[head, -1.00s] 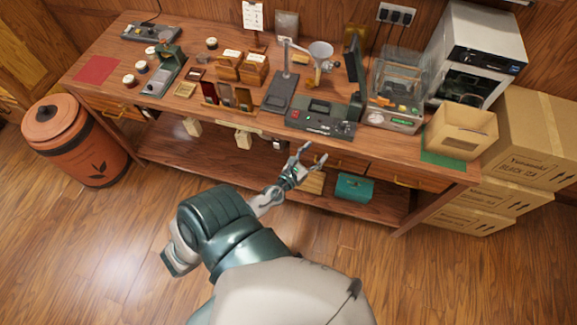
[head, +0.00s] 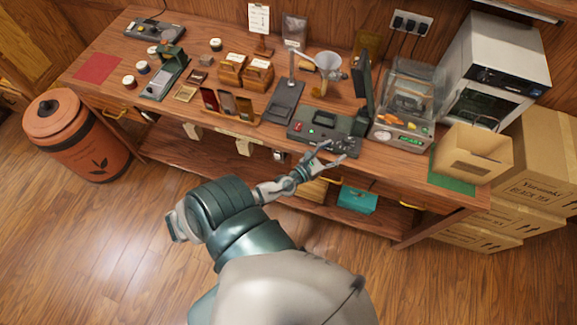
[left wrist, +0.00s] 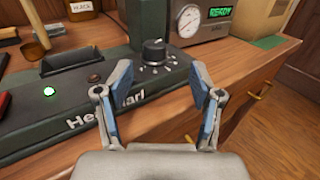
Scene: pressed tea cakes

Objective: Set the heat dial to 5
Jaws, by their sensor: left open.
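The heat dial (left wrist: 154,52) is a dark round knob on the right part of a dark green control box, with marks around it. The control box (head: 312,133) stands near the table's front edge in the head view and also fills the left of the left wrist view (left wrist: 50,112). A green light (left wrist: 49,92) glows on it. My left gripper (head: 331,152) is open and empty at the box's front edge. In the left wrist view its two fingers (left wrist: 164,80) point at the dial, which shows between and beyond the tips. The dial's setting is too small to read.
A device with a gauge and a green READY display (left wrist: 220,10) stands right of the box. An open carton (head: 474,152) is at the table's right end.

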